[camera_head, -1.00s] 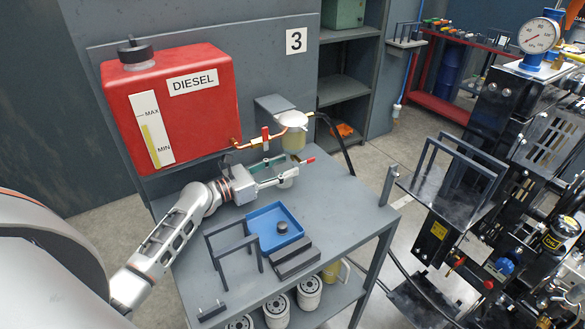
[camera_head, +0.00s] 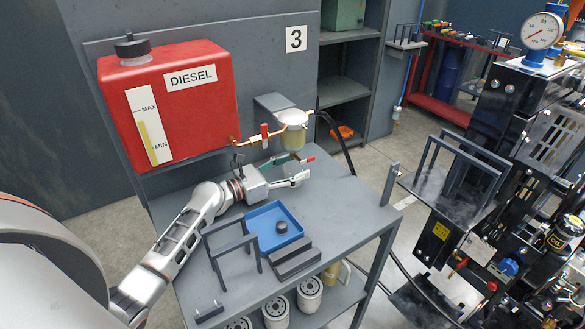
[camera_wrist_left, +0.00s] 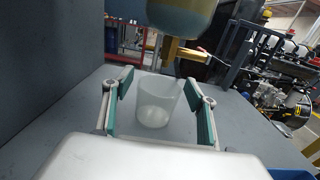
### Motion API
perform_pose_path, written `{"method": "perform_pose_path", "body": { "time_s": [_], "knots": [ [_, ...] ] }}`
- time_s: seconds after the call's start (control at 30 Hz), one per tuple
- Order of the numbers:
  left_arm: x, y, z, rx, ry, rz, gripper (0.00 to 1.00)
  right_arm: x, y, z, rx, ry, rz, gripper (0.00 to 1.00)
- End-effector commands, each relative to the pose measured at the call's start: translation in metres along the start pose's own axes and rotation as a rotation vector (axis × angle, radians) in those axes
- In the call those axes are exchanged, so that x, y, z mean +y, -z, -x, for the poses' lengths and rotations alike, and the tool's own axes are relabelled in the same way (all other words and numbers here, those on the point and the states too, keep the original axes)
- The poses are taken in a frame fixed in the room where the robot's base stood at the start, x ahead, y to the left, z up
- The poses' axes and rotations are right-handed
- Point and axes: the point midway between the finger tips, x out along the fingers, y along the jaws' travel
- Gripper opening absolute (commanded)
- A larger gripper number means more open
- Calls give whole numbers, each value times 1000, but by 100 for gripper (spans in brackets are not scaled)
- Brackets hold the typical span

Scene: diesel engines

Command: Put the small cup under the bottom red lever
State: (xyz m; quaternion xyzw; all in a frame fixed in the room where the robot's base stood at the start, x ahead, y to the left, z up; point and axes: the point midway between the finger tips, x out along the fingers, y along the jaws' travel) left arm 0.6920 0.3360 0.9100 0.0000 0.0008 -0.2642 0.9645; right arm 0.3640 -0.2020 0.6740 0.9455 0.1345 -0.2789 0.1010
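The small cup (camera_wrist_left: 157,101), clear and translucent, stands upright on the table in the left wrist view. My left gripper (camera_wrist_left: 159,90) is open, with its green-padded fingers on either side of the cup; small gaps show. The bottom red lever (camera_head: 310,159) sits under the bowl, just above my fingertips. The wrist view shows its brass valve (camera_wrist_left: 183,53) above and behind the cup. My right gripper is not in view.
The red diesel tank (camera_head: 170,100) is on the wall panel. A blue tray (camera_head: 262,218), a dark frame (camera_head: 232,245) and dark blocks (camera_head: 295,258) are on the table nearer me. The table's right part is clear. A black engine (camera_head: 510,180) stands at right.

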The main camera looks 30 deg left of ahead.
Motion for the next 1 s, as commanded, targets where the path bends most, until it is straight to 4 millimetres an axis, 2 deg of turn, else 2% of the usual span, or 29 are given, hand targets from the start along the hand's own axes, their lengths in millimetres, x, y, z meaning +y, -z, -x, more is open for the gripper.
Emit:
{"method": "perform_pose_path", "body": {
  "time_s": [0.27, 0.37, 0.73, 0.9, 1.0],
  "knots": [
    [0, -4, 2, 1, 0, 0, 57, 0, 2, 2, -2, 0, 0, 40],
    [0, -1, 16, 3, 0, -1, 57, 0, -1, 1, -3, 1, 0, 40],
    [0, 0, 91, 4, 1, -2, 57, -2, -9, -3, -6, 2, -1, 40],
    [0, -1, 112, 1, 0, 0, 57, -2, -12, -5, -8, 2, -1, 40],
    [0, -2, 118, 0, 1, -2, 57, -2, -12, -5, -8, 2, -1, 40]
  ]
}}
